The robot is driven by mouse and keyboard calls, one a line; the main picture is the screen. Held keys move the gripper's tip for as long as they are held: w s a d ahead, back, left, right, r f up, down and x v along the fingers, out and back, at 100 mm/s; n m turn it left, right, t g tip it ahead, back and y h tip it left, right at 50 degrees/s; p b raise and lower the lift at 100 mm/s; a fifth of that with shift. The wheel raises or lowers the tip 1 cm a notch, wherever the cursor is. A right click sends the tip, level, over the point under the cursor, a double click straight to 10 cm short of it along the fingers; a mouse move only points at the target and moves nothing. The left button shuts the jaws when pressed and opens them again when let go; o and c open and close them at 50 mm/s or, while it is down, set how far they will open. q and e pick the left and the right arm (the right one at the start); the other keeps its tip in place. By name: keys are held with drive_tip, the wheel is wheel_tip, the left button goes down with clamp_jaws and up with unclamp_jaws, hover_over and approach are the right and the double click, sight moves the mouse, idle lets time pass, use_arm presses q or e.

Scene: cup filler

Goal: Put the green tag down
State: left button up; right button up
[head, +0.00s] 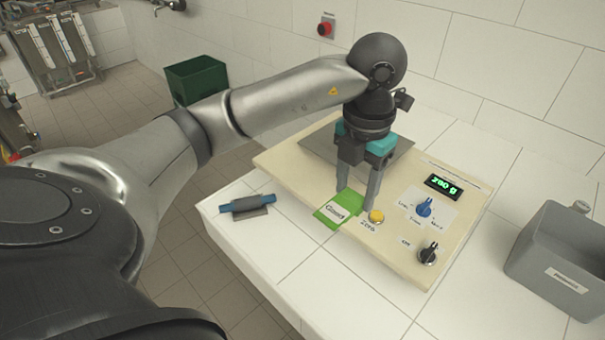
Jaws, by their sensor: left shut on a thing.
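The green tag (328,217) is a flat green card with a white label that reads something like "Cleaned". My left gripper (356,202) points down over the cream panel (295,160) and is shut on the tag's upper right part. The tag extends from the fingers toward the panel's front left edge, beside the yellow button (376,216) marked "Zero". I cannot tell whether the tag touches the panel. My right gripper is not in view.
The panel carries a lit display (444,185), a blue knob (424,208), a black knob (429,253) and a metal plate (318,141). A blue-handled tool (246,206) lies left on the white tiled counter (330,290). A grey bin (560,262) stands right.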

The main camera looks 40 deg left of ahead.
use_arm(q)
drive_tip(key=shift+s+a+f, duration=0.1)
drive_tip(key=shift+a+f, duration=0.1)
drive_tip(key=shift+a, duration=0.1)
drive_tip(key=b, duration=0.1)
hover_over(339, 263)
wheel_tip(339, 263, down, 15)
drive_tip(key=shift+s+r, duration=0.1)
wheel_tip(339, 263, down, 4)
drive_tip(key=shift+f+b, duration=0.2)
drive_tip(key=shift+b, duration=0.2)
drive_tip(key=shift+f, duration=0.2)
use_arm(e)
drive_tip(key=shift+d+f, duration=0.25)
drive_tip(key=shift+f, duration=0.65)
use_arm(q)
drive_tip(key=shift+f, duration=0.2)
drive_tip(key=o, duration=1.3)
drive_tip(key=shift+r, duration=0.1)
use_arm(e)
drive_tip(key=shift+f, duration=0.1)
use_arm(q)
drive_tip(key=shift+o, duration=0.2)
drive_tip(key=shift+r, duration=0.15)
